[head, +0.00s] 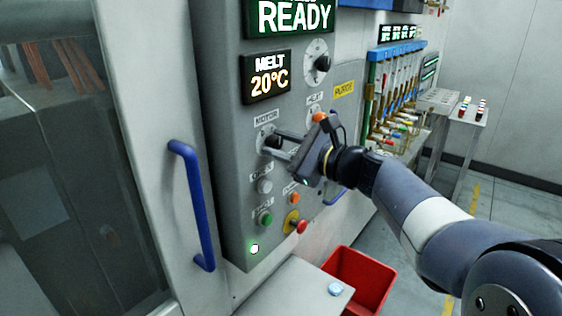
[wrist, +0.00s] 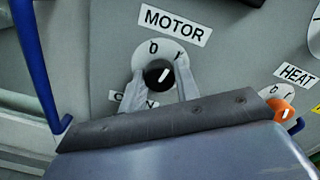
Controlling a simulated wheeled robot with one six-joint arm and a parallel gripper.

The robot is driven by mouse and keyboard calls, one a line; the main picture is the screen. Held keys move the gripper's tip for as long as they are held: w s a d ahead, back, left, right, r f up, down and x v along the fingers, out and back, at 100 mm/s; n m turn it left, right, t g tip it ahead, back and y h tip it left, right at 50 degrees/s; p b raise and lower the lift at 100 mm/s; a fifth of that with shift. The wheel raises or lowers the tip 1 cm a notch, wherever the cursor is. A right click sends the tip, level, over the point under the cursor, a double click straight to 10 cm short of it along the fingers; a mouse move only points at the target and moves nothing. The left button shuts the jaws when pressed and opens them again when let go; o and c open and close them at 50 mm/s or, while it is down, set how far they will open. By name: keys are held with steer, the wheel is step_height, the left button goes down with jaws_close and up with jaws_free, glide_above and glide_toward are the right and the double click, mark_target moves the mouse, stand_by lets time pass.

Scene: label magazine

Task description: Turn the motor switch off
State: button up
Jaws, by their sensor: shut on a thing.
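The motor switch (wrist: 156,77) is a round black knob with a white pointer line, on a pale round plate under the MOTOR label (wrist: 174,21). The plate carries a 0 and a 1 mark. In the wrist view the pointer leans up and right, toward the 1. My gripper (wrist: 161,79) is shut on the knob, one finger on each side. In the head view my gripper (head: 276,143) reaches the grey panel from the right, and its fingers partly cover the motor switch (head: 268,139).
The HEAT switch (wrist: 281,109) sits close to the right of my gripper. Below are several push buttons and a red emergency knob (head: 297,227). A blue door handle (head: 193,205) stands out at left. A red bin (head: 362,280) is on the floor.

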steer(key=n+b, duration=0.3)
steer(key=b, duration=0.1)
steer(key=n+b, duration=0.2)
steer(key=b, duration=0.1)
steer(key=shift+f+n, duration=0.3)
steer(key=shift+f, duration=0.05)
steer(key=n+b, duration=0.3)
steer(key=shift+r+b, duration=0.15)
steer(key=shift+b, duration=0.15)
steer(key=shift+r+n, duration=0.1)
steer(key=shift+n, duration=0.3)
steer(key=o, duration=1)
steer(key=shift+c, duration=0.2)
steer(key=b+v, duration=0.1)
steer(key=v, duration=0.9)
steer(key=shift+s+d, duration=0.25)
steer(key=shift+s, duration=0.1)
steer(key=shift+r, duration=0.1)
